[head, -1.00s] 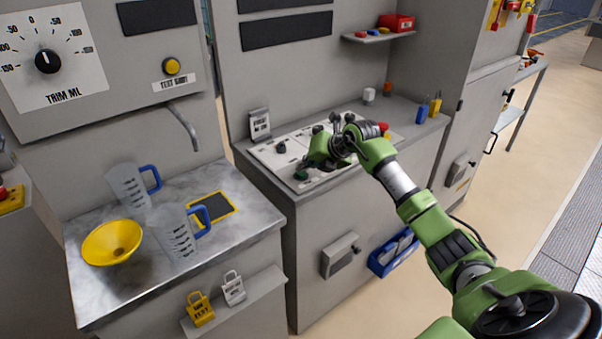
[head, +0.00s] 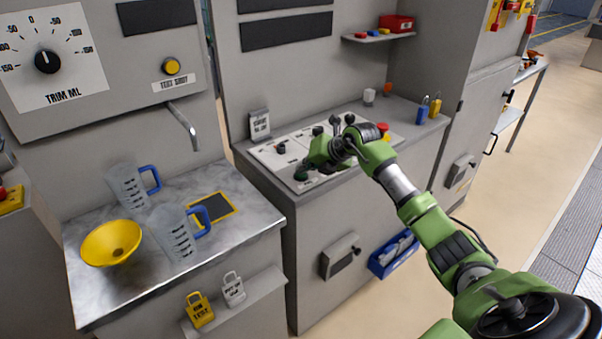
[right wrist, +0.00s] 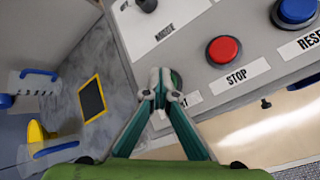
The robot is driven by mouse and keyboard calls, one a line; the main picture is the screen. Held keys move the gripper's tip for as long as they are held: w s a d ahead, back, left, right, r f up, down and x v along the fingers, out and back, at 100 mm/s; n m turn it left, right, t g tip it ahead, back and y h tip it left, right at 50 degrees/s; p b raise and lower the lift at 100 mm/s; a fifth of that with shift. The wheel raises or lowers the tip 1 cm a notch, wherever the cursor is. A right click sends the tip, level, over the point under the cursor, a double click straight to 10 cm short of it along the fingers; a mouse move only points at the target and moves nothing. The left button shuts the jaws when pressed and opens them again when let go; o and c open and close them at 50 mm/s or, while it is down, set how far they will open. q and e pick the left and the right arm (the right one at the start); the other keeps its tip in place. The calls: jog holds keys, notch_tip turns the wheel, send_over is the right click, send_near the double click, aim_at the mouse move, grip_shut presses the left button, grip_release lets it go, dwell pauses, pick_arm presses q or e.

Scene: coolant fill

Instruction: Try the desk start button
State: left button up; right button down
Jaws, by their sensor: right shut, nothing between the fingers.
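The desk panel (head: 270,155) is a white sloped plate with buttons and knobs. The green start button (head: 301,174) is at its near left corner; in the right wrist view only a green edge of the button (right wrist: 177,79) shows behind my fingertips. Its label (right wrist: 193,100) is mostly covered, with only the end readable. My right gripper (right wrist: 161,88) is shut and empty, its tips over or against the button; I cannot tell whether they touch or press it. In the head view the right gripper (head: 310,164) is low over the panel. My left gripper is not in view.
A red STOP button (right wrist: 223,50) and a blue RESET button (right wrist: 296,11) lie beside the start button. A MODE knob (right wrist: 147,4) is also near. Jugs and a yellow funnel (head: 111,242) occupy the left counter.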

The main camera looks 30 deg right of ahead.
aim_at(303, 175)
jog(key=shift+r+p, duration=0.65)
jog(key=shift+r, duration=0.25)
jog(key=shift+r+p, duration=1.9)
jog(key=shift+r, duration=0.65)
jog(key=shift+f, duration=0.1)
